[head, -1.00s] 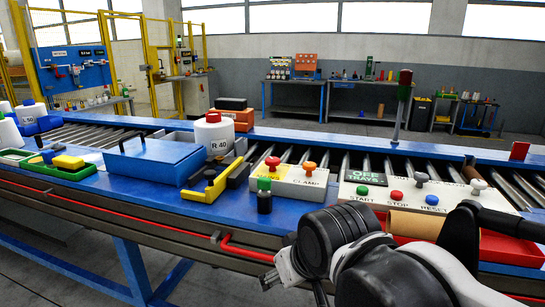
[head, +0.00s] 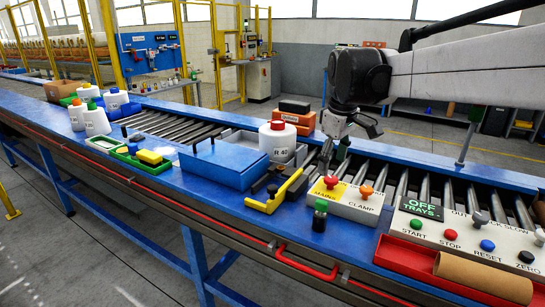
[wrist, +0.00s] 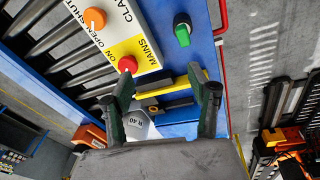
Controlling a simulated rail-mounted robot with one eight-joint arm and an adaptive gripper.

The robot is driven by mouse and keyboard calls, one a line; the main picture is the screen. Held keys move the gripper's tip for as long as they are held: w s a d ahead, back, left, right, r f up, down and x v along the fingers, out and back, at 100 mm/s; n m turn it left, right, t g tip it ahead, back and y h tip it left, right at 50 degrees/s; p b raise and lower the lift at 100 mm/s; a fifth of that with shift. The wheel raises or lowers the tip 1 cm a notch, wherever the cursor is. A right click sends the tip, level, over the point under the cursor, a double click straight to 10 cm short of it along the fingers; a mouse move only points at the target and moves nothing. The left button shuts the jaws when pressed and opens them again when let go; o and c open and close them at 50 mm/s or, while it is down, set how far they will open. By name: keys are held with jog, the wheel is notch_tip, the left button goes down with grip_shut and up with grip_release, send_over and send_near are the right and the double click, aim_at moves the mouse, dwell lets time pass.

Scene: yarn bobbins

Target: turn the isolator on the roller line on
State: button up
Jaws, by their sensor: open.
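The isolator is a red knob (head: 331,182) on a yellow plate marked MAINS, at the left end of a white control box (head: 349,203) on the blue roller line. In the wrist view the red knob (wrist: 128,64) sits near an ON label; which way it points is too small to tell. My gripper (head: 334,160) hangs just behind and above the knob, pointing down, open and empty. In the wrist view my gripper's (wrist: 164,88) two dark fingers are spread wide, with the knob just beyond the left fingertip.
An orange CLAMP knob (head: 366,191) sits right of the isolator. A button panel (head: 462,240) stands right.

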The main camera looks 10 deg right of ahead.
aim_at(331, 178)
jog(key=w+d+r+n+g+p, duration=0.25)
jog(key=w+d+p, duration=0.25)
jog(key=w, duration=0.5)
jog(key=shift+t, duration=0.25)
notch_tip(331, 178, down, 14)
jog(key=shift+s+a+r+p, duration=0.1)
jog(key=shift+p, duration=0.35)
jog(key=c, duration=1.2)
jog(key=shift+o, duration=0.2)
